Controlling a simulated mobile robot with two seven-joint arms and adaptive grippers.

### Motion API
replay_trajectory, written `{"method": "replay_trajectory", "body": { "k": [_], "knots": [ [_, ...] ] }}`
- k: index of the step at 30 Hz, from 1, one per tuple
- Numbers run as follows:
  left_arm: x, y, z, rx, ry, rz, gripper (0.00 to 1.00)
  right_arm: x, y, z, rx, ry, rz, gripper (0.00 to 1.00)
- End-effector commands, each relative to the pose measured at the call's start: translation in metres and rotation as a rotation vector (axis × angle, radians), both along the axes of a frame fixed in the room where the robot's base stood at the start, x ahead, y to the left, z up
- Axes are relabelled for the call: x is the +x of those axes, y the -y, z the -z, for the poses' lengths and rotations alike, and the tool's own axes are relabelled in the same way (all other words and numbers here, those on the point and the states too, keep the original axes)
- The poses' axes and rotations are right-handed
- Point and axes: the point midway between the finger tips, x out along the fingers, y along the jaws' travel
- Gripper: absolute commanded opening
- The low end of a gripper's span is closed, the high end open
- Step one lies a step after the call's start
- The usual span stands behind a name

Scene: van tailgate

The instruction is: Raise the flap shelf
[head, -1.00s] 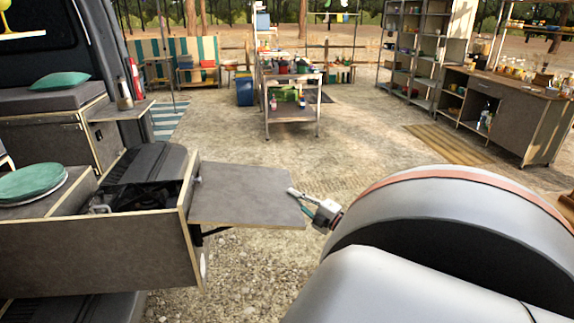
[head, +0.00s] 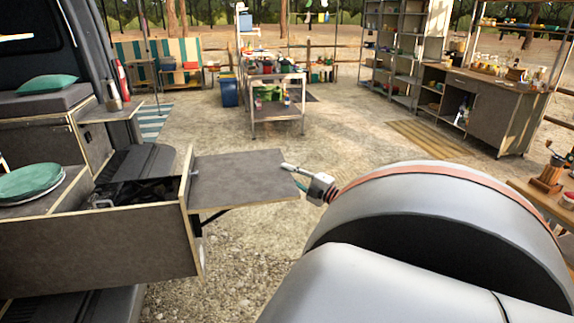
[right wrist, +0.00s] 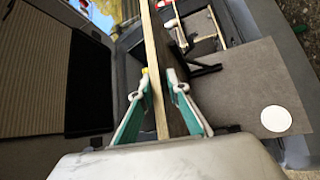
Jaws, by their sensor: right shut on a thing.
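The flap shelf (head: 238,178) is a grey board with pale edges, hinged to the side of the van's drawer unit (head: 100,245). It sticks out to the right, its free end tilted a little upward. A dark strut (head: 214,216) shows under it. My right gripper (head: 291,170) is shut on the flap's free edge. In the right wrist view, the flap (right wrist: 156,75) is seen edge-on between the two teal-and-white fingers (right wrist: 158,80). My left gripper is not in view.
A green plate (head: 30,181) lies on the unit at left. A steel flask (head: 113,93) stands on a small side ledge. A trolley table (head: 276,108) and a wooden counter (head: 490,85) are farther back. Gravel ground around the flap is clear.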

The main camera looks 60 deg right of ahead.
Motion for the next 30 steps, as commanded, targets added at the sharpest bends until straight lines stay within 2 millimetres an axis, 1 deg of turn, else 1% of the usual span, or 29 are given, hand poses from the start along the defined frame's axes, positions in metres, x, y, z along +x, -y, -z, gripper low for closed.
{"method": "replay_trajectory", "body": {
  "k": [1,9,10,25,28,30],
  "knots": [
    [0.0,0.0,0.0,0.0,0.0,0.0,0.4,0.004,0.0,-0.011,0.005,0.022,-0.005,0.0],
    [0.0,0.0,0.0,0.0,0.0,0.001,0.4,0.004,0.0,-0.011,0.005,0.022,-0.006,0.0],
    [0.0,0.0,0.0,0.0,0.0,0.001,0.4,0.004,0.0,-0.011,0.005,0.021,-0.006,0.17],
    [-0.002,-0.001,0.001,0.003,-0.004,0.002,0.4,0.001,-0.001,-0.005,0.001,0.01,-0.004,0.17],
    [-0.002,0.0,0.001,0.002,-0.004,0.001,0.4,-0.004,-0.001,-0.002,0.002,0.007,-0.003,0.17],
    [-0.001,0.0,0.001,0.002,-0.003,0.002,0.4,-0.011,-0.002,0.0,0.002,0.006,-0.003,0.17]
  ]
}}
